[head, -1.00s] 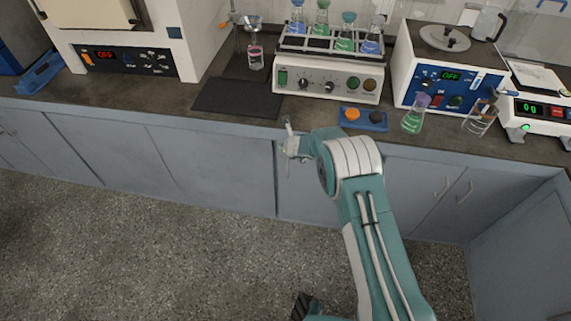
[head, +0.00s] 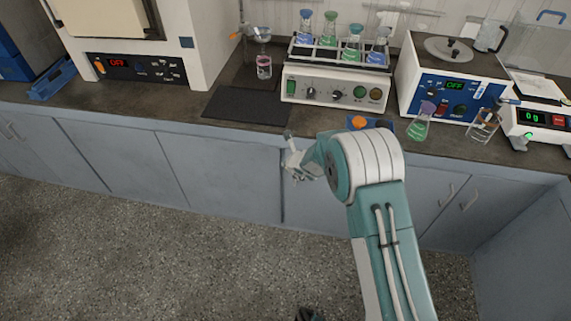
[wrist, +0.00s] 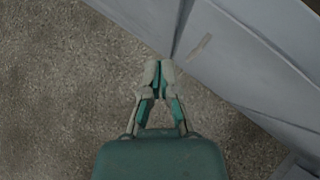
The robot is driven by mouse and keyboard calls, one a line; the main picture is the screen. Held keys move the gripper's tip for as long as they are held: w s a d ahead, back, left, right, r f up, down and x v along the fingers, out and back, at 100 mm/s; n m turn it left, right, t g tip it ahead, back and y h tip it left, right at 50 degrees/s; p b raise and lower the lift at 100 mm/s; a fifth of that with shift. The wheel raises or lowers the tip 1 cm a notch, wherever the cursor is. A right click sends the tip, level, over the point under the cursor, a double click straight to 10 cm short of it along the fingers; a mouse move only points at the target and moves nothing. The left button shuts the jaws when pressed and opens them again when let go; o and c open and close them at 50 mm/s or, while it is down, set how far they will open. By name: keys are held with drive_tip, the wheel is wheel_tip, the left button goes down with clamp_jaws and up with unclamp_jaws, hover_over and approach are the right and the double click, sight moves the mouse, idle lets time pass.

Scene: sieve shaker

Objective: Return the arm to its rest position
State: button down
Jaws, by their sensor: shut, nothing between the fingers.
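My arm is bent in front of the bench in the head view. My gripper (head: 292,158) is at its far end, by the grey cabinet fronts and below the worktop edge. In the wrist view my gripper (wrist: 158,70) has its two fingertips together, with nothing between them. Below it are the speckled floor and a slanting cabinet face.
On the dark worktop (head: 150,105) stand an oven (head: 140,70), a shaker (head: 335,90) with several flasks, a blue-fronted device (head: 450,85), a green-liquid flask (head: 420,125) and a balance (head: 535,120). Grey cabinets (head: 220,175) stand close to my gripper. The floor (head: 150,260) is clear.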

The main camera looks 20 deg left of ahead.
drive_tip(key=d+r+n+y, duration=0.1)
drive_tip(key=d+r+n, duration=0.2)
drive_tip(key=r, duration=0.5)
drive_tip(key=d+r+n+y, duration=0.1)
drive_tip(key=d+r+n, duration=0.2)
drive_tip(key=r, duration=0.6)
drive_tip(key=s+d+r+n, duration=0.4)
drive_tip(key=d+r, duration=0.1)
drive_tip(key=r, duration=0.2)
drive_tip(key=s+d+r+n, duration=0.3)
drive_tip(key=d+r+n, duration=0.15)
drive_tip(key=r, duration=0.25)
drive_tip(key=s+d+r+n+h, duration=0.3)
drive_tip(key=s+d+n+h, duration=0.5)
drive_tip(key=s+d, duration=1.6)
drive_tip(key=d+n, duration=0.3)
drive_tip(key=shift+d+r+h, duration=0.2)
drive_tip(key=shift+h, duration=0.2)
